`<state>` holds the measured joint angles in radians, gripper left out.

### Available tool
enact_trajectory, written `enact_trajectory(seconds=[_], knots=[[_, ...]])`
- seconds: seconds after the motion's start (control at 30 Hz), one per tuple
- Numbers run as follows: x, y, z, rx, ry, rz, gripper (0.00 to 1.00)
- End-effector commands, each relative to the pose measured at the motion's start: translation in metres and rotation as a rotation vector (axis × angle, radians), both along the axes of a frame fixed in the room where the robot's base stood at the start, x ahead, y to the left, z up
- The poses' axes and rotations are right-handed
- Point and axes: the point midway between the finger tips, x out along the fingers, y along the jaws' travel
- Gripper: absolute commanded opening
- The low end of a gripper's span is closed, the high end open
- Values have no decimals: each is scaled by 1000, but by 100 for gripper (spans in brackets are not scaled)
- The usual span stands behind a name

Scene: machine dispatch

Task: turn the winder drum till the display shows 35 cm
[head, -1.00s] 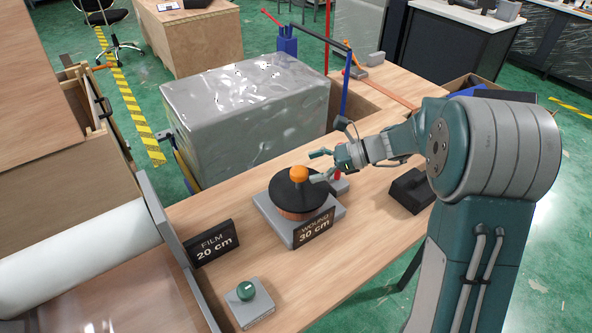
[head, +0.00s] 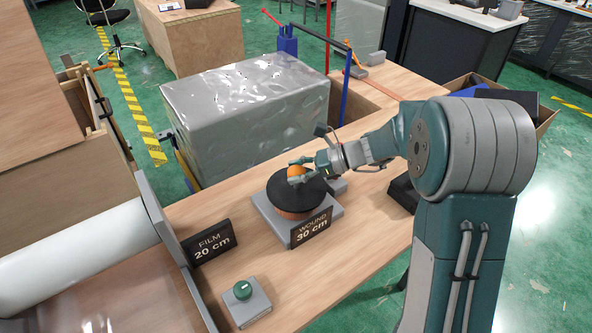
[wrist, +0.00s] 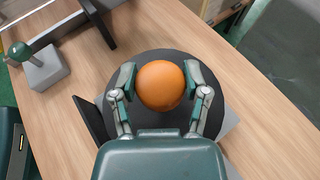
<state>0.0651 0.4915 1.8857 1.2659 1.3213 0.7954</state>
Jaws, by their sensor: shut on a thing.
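The winder drum (head: 297,203) has a black disc top over a copper-brown side and sits on a grey base plate (head: 270,220). An orange ball knob (wrist: 160,85) stands on the disc. The knob also shows in the head view (head: 297,171), at the disc's far side. My gripper (head: 294,170) is shut on the knob, with one finger on each side of it in the wrist view (wrist: 160,82). The display (head: 311,227) in front of the drum reads "WOUND 30 cm". The display's face is not visible in the wrist view.
A second sign (head: 212,242) reads "FILM 20 cm". A white film roll (head: 75,255) lies at left. A wrapped grey block (head: 245,118) stands behind the table.

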Motion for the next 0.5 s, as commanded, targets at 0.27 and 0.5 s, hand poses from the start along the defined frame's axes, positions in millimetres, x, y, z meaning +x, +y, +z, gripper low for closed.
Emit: enact_trajectory(seconds=[0.27, 0.5], knots=[[1, -2, -1, -5, -1, -62, 0], [0, -2, -1, -6, -2, -214, 0]])
